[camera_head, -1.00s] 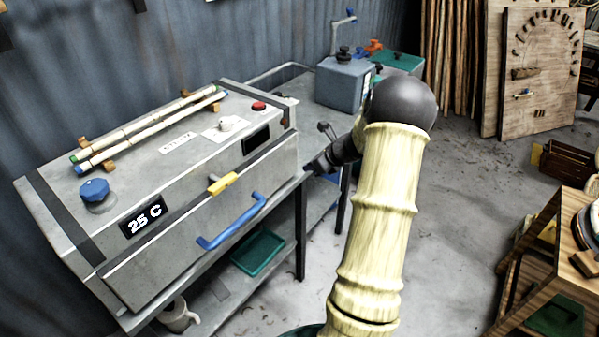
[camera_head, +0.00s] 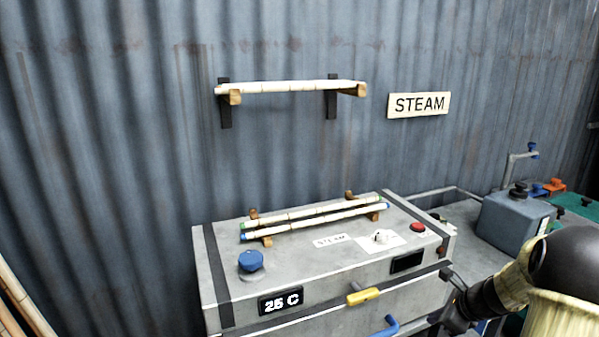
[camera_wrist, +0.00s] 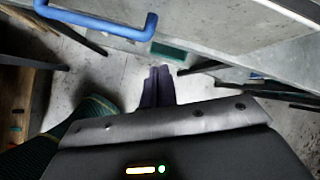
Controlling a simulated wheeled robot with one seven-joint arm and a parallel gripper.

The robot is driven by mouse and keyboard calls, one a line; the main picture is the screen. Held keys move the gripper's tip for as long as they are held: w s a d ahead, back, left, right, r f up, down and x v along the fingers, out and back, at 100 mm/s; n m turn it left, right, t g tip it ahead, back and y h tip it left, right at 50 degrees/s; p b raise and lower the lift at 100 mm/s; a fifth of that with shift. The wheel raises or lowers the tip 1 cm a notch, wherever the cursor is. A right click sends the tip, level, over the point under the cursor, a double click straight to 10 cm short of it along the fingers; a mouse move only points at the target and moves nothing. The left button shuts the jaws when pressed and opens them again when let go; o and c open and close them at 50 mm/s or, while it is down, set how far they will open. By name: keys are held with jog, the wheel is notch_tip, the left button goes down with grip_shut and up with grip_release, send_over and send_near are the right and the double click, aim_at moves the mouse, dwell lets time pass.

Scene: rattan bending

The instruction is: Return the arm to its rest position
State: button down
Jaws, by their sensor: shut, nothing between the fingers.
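My gripper (camera_wrist: 159,74) is shut and empty in the wrist view, its two dark fingers side by side over the concrete floor. In the head view my arm is bent at the lower right. The dark wrist end (camera_head: 456,306) is close to the front right of the grey steam box (camera_head: 225,285), and its fingertips cannot be made out there. The box reads 25 C, and its blue door handle (camera_wrist: 95,22) shows at the upper left of the wrist view, apart from the fingers.
Two rattan poles (camera_head: 315,218) lie on wooden rests on the box. Another pole (camera_head: 290,86) lies on wall brackets beside a STEAM sign (camera_head: 419,105). A grey tank (camera_head: 513,222) stands to the right. A green tray (camera_wrist: 168,50) is below the box.

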jog(key=s+a+r+n+g+h, duration=0.3)
jog(key=s+a+n, duration=1.5)
jog(key=n, duration=0.8)
jog(key=a, duration=0.2)
jog(key=shift+s+a+g, duration=0.3)
jog(key=shift+s+a, duration=0.05)
jog(key=shift+a, duration=0.05)
jog(key=c, duration=2.1)
grip_release()
